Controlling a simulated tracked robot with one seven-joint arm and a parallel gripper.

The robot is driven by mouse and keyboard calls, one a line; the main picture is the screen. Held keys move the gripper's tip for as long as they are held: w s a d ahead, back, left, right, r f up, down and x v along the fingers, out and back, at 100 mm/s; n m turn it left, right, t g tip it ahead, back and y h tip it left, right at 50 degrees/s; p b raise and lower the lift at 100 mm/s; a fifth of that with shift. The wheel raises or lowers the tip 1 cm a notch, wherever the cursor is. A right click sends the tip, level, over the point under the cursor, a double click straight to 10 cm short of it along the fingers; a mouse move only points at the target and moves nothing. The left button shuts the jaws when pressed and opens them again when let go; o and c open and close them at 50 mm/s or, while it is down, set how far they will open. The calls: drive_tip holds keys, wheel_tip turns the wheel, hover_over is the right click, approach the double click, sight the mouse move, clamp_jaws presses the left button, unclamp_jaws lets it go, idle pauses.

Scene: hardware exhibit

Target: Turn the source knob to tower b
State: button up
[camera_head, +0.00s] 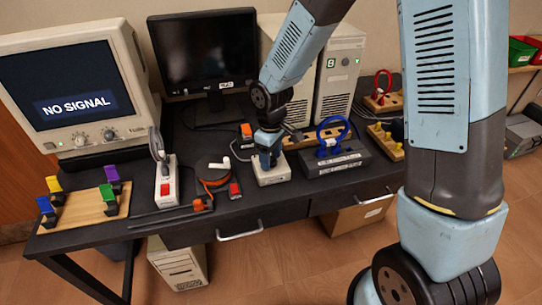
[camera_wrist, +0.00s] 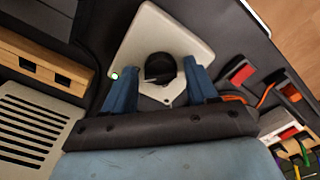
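The source knob (camera_wrist: 160,68) is a round black knob on top of a white box (camera_wrist: 150,30). In the head view the white box (camera_head: 273,178) sits on the dark desk, and my gripper hides the knob. My gripper (camera_wrist: 160,72) points down at the box, its two blue fingers apart on either side of the knob. I cannot tell if they touch it. My gripper (camera_head: 268,158) also shows in the head view. A beige tower (camera_head: 340,75) with a green label, seemingly B, stands behind. The CRT monitor (camera_head: 75,95) reads NO SIGNAL.
A black base with a blue ring (camera_head: 333,135) stands right of the box. A red-button device (camera_head: 235,190) and orange cable lie to its left. A white switch box (camera_head: 166,185) and a wooden board with coloured levers (camera_head: 85,208) are further left. A dark flat monitor (camera_head: 205,50) stands behind.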

sight(273, 157)
drive_tip(key=shift+o, duration=0.2)
wheel_tip(273, 157, up, 14)
drive_tip(key=shift+f, duration=0.2)
idle(0.4)
drive_tip(key=s+d+r+m+t, duration=0.1)
drive_tip(key=s+d+r+m, duration=0.15)
drive_tip(key=d+r, duration=0.4)
drive_tip(key=s+d+r+m+t, duration=0.2)
drive_tip(key=d+r+m, duration=0.25)
drive_tip(key=d, duration=0.35)
drive_tip(key=s+d+r+m+t, duration=0.2)
drive_tip(key=s+d+r+m, duration=0.3)
drive_tip(key=s+d, duration=0.6)
drive_tip(key=shift+s+t, duration=0.3)
drive_tip(key=shift+s, duration=0.1)
drive_tip(key=shift+d, duration=0.1)
drive_tip(key=shift+c, duration=0.2)
